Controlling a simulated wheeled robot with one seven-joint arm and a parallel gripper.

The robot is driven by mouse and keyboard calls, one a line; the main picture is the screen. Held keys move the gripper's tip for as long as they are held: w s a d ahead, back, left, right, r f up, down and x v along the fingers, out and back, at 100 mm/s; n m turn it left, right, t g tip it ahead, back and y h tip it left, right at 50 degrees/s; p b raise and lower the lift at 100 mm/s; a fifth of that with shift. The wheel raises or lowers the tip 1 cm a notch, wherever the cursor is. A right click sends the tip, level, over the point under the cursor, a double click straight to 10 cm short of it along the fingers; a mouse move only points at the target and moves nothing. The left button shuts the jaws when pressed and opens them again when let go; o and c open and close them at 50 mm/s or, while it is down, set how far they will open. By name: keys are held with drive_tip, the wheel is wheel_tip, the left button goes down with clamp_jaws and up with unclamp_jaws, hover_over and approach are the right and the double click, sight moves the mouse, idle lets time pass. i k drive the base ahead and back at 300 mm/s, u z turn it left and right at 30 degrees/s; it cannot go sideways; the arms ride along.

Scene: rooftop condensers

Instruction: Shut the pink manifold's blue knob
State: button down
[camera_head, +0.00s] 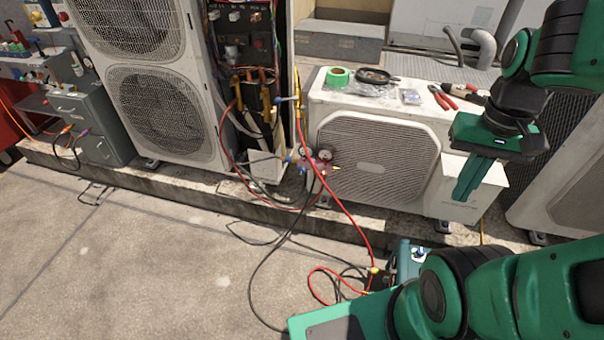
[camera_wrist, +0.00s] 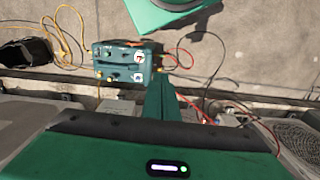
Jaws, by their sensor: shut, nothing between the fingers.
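The pink manifold (camera_head: 318,168) with its round gauges hangs in front of the small white condenser's left side in the head view, with hoses running from it. Its blue knob (camera_head: 288,159) shows small at the manifold's left side. My gripper (camera_head: 466,188) is shut and empty, pointing down in front of the small condenser's right end, well to the right of the manifold and apart from it. In the wrist view my gripper's fingers (camera_wrist: 161,100) are together. I cannot make out the manifold clearly there.
The small condenser (camera_head: 375,165) carries green tape (camera_head: 338,76), a dark pan-like item and red pliers (camera_head: 442,97). A tall condenser (camera_head: 150,80) stands left. A teal machine (camera_wrist: 122,63) sits on the ground.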

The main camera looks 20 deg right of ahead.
sight(301, 170)
drive_tip(key=z, duration=0.65)
drive_tip(key=k, duration=1.1)
drive_tip(key=u, duration=1.3)
drive_tip(key=i, duration=1.05)
